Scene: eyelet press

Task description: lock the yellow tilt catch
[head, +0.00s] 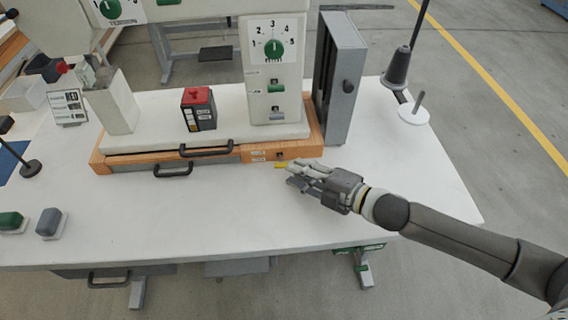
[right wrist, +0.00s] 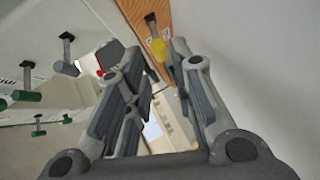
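The yellow tilt catch (head: 280,165) is at the right end of the orange wooden base's front face, below a small dark plate and labels. Its rounded yellow tip (right wrist: 158,48) also shows in the right wrist view, on a dark stem. My right gripper (head: 291,174) is at the catch, with its fingers pointing left toward it. In the right wrist view the fingers (right wrist: 160,65) are apart, and the yellow tip shows in the gap near the fingertips. I cannot tell whether they touch it. My left gripper is not in view.
The orange base (head: 225,157) carries dark handles, a red-topped box (head: 198,108) and a white press column (head: 274,75) with a green dial. A grey cabinet (head: 339,85) stands to its right.

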